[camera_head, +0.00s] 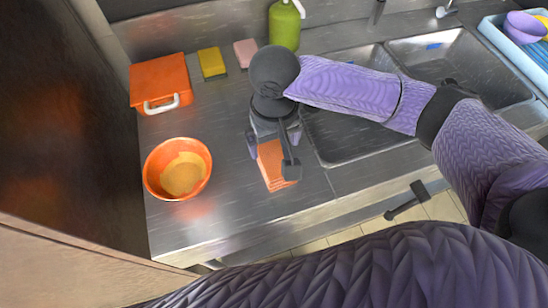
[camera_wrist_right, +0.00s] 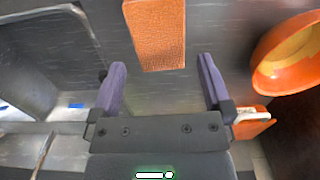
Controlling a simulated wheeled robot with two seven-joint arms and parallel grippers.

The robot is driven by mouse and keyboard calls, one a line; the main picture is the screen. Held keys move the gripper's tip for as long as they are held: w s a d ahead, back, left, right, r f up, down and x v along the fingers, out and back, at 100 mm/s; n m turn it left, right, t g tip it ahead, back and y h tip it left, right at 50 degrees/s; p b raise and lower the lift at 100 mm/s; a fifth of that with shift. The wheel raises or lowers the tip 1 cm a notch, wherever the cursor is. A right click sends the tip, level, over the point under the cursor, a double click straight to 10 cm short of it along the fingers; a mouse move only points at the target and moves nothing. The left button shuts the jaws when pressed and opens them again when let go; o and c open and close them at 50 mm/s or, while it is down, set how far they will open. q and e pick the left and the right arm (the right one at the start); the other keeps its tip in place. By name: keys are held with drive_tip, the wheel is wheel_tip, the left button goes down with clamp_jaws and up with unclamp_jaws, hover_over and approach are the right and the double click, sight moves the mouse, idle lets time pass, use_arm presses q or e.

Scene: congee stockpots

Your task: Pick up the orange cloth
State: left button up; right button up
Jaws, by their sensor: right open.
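The orange cloth (camera_head: 273,166) lies folded flat on the steel counter in the head view, partly covered by my right gripper. My right gripper (camera_head: 271,145) is above it, pointing down at its far end, with its two purple fingers apart. In the right wrist view the cloth (camera_wrist_right: 156,32) is at the top centre, ahead of the open fingers of the gripper (camera_wrist_right: 162,66), with nothing between them. My left gripper is not in view.
An orange bowl (camera_head: 161,160) with yellowish contents stands left of the cloth. An orange lidded box (camera_head: 159,82), a yellow sponge (camera_head: 212,62), a pink sponge (camera_head: 245,52) and a green bottle (camera_head: 284,27) stand behind. A double sink (camera_head: 350,140) is right. Counter in front is clear.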

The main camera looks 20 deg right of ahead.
sight(276, 158)
wheel_tip(276, 158, down, 6)
drive_tip(key=shift+s+d+r+b, duration=0.1)
drive_tip(key=shift+s+b, duration=0.05)
drive_tip(key=shift+b, duration=0.8)
drive_tip(key=c, duration=0.9)
wheel_tip(276, 158, up, 10)
drive_tip(key=p, duration=0.4)
drive_tip(key=shift+c, duration=0.3)
